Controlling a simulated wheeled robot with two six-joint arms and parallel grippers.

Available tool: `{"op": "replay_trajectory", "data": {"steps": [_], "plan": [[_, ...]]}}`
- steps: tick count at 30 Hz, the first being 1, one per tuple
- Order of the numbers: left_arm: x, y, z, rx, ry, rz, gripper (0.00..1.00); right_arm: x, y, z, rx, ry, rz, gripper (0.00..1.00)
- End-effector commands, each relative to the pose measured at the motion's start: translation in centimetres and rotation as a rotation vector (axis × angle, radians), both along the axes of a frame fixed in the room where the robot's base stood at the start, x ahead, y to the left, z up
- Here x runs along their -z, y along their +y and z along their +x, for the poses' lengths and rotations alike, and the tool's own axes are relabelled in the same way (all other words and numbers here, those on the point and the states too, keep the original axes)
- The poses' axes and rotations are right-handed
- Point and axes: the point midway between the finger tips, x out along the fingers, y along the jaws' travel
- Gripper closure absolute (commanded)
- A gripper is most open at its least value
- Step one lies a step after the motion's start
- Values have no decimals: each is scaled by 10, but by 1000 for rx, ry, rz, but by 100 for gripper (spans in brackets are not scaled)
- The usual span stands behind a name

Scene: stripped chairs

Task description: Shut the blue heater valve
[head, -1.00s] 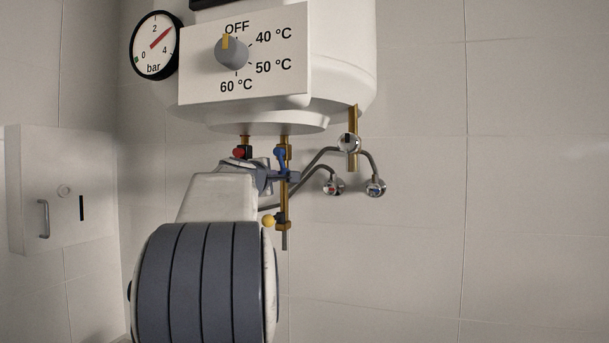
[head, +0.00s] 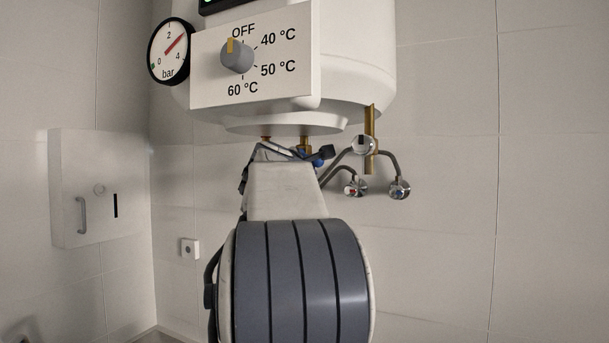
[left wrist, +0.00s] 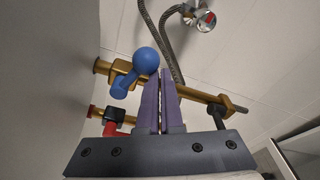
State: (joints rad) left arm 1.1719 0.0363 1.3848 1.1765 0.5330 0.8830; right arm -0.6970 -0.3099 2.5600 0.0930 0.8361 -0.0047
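The blue heater valve (left wrist: 145,60) shows in the left wrist view as a round-ended blue lever on a brass pipe (left wrist: 205,95). In the head view only a small blue part (head: 318,162) shows below the boiler, the rest hidden by my arm. My left gripper (left wrist: 160,74) has its two purple fingers together with only a thin gap between them. Its tips are right beside the lever's round end; whether they touch it I cannot tell. Nothing shows between the fingers. My right gripper is in neither view.
A red valve (left wrist: 112,122) sits close by on a second brass pipe. The white boiler (head: 345,50) with its dial (head: 237,56) and pressure gauge (head: 169,51) hangs just above. Chrome wall valves (head: 398,188) with bent pipes are to the right. The wall farther right is clear.

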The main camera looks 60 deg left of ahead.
Motion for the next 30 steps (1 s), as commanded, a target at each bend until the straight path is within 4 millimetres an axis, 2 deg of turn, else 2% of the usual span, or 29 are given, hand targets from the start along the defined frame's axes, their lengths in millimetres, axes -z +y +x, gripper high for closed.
{"op": "replay_trajectory", "data": {"steps": [12,22,26,30], "plan": [[-15,-8,5,2,1,1,100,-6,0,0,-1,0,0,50],[-16,-8,4,0,0,1,100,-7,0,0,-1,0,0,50],[-10,-8,5,1,0,1,100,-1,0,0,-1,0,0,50],[9,-6,9,6,1,0,100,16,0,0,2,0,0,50]]}}
